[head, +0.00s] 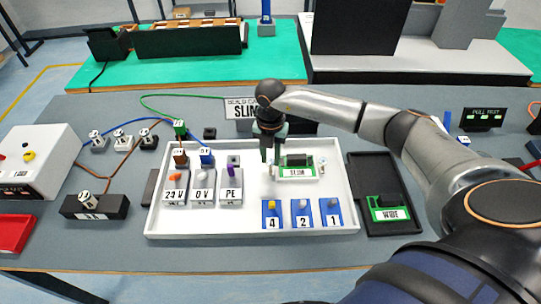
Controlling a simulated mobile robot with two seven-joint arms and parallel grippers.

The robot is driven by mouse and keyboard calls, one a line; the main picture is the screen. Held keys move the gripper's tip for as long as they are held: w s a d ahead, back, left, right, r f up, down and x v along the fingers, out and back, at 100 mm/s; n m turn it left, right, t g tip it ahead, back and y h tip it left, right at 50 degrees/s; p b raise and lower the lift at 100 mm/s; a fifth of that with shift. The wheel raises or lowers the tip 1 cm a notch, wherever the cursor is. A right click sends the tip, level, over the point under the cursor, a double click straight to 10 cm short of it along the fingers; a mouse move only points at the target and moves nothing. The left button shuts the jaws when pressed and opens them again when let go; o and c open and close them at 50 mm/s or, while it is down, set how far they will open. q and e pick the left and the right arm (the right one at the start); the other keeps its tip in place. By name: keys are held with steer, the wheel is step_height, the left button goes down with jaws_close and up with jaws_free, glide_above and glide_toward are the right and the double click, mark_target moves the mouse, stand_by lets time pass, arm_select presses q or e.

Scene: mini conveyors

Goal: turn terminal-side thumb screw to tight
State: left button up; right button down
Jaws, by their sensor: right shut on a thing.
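My right gripper (269,157) points straight down at the left end of the green board labelled SLIM (297,174). It is shut on the small thumb screw at that end, which its fingers mostly hide. The screw's turn position cannot be read. The SLIM board carries a black block and lies in the white tray (250,230). A second small pale screw (323,163) stands at the board's right end, clear of the gripper. My left gripper is not in view.
Grey blocks marked 24 V (174,197), 0 V (202,197) and PE (231,197) stand left in the tray. Blue blocks marked 4 (271,222), 2 (301,222) and 1 (332,221) stand in front. A black tray (365,175) holds the WIDE board (389,208).

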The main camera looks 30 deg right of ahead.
steer(key=shift+n, duration=0.4)
steer(key=n+b, duration=0.1)
steer(key=n, duration=0.2)
steer(key=shift+n+b, duration=0.35)
steer(key=shift+n, duration=0.05)
steer(key=n+b, duration=0.1)
steer(key=n, duration=0.3)
steer(key=shift+b, duration=0.35)
steer(key=n+b, duration=0.2)
steer(key=n, duration=0.3)
steer(key=shift+n, duration=0.4)
steer(key=shift+a+n+b, duration=0.1)
steer(key=shift+n+b, duration=0.4)
steer(key=shift+n, duration=1.4)
steer(key=c, duration=0.6)
jaws_free()
steer(key=shift+r, duration=0.1)
